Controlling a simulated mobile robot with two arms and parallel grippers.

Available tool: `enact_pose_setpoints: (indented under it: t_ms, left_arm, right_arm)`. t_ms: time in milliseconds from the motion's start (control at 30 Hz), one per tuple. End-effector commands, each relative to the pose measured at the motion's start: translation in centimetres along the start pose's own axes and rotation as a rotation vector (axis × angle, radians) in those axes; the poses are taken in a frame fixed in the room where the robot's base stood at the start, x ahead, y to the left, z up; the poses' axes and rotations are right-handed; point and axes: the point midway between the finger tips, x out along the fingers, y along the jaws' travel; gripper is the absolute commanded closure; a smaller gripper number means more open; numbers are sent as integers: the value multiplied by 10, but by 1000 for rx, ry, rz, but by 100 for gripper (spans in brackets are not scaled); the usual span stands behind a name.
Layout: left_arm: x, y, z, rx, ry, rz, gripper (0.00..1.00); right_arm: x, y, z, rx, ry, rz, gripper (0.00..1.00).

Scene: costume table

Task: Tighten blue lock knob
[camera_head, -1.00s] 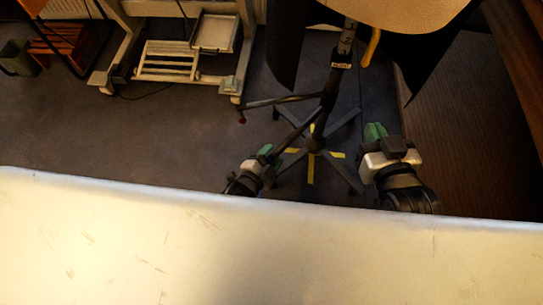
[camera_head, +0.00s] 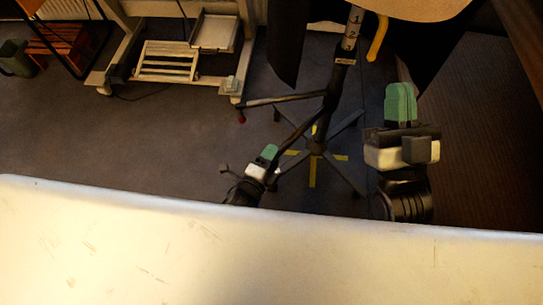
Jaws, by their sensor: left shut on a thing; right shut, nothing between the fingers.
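A dark stand post (camera_head: 330,95) with a numbered pale scale section (camera_head: 352,28) rises under a beige and black garment form. No blue lock knob can be made out on it. My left gripper (camera_head: 268,153), with green fingertips, is low and left of the post. It is shut at the lower end of a thin dark rod (camera_head: 300,130) that slants down from the post; the contact itself is too small to see clearly. My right gripper (camera_head: 400,103), also green-tipped, is right of the post, pointing up, shut and empty, apart from the stand.
A pale table (camera_head: 200,250) fills the front. A yellow curved piece (camera_head: 377,38) hangs beside the scale. A white wheeled frame (camera_head: 165,68) stands back left.

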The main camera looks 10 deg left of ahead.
Motion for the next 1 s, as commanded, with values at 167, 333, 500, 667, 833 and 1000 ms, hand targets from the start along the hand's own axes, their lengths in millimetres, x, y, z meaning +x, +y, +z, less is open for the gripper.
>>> enact_pose_setpoints:
  t_ms: [167, 333, 500, 667, 833, 1000]
  left_arm:
    - [-1, 1, -1, 16, 1, -1, 79]
    - [0, 1, -1, 18, 2, -2, 79]
    - [0, 1, -1, 17, 2, -2, 79]
    - [0, 1, -1, 16, 1, -2, 31]
    - [0, 0, -1, 16, 1, -3, 31]
    - [-3, 0, 0, 16, 0, -3, 31]
  right_arm:
    - [0, -1, -3, 1, 28, -1, 100]
    - [0, -1, -4, 1, 31, -1, 100]
    - [0, -1, -4, 1, 30, -1, 100]
    - [0, 0, -3, 1, 29, -1, 100]
    - [0, 0, -3, 1, 29, -1, 100]
    - [1, 0, -4, 1, 24, -1, 100]
